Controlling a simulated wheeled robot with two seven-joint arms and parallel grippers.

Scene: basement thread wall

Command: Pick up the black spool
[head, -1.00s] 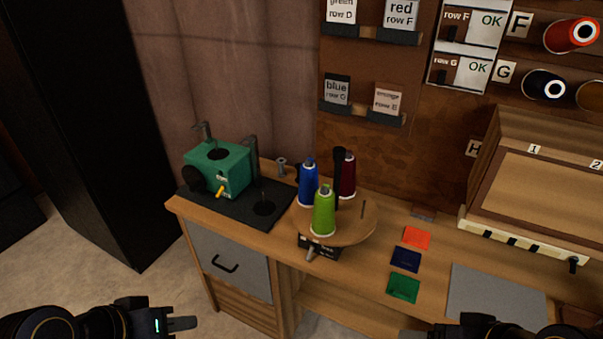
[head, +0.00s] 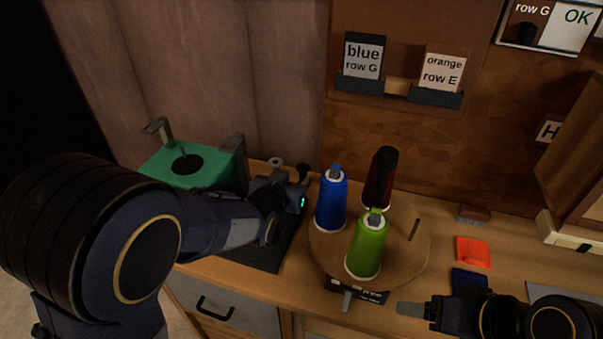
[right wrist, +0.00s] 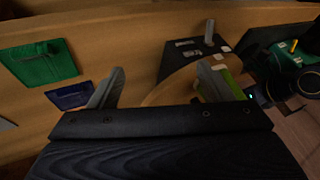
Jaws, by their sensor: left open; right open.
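A round wooden turntable (head: 412,258) on the bench bears a blue spool (head: 331,203), a lime green spool (head: 367,247) and a dark red spool (head: 376,194). A tall black shape (head: 385,161) overlaps the dark red spool's top; I cannot tell whether it is the black spool or a post. My left gripper (head: 290,189) is left of the blue spool, over the dark mat, its fingers hard to make out. My right gripper (head: 412,308) is at the bench front, right of the turntable. In the right wrist view its fingers (right wrist: 160,87) are apart and empty.
A green machine (head: 190,165) stands at the back left on a dark mat (head: 262,252). An orange square (head: 473,251) and a navy square (head: 468,280) lie to the right. A wooden cabinet (head: 572,175) stands at the far right. Label cards hang on the back wall.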

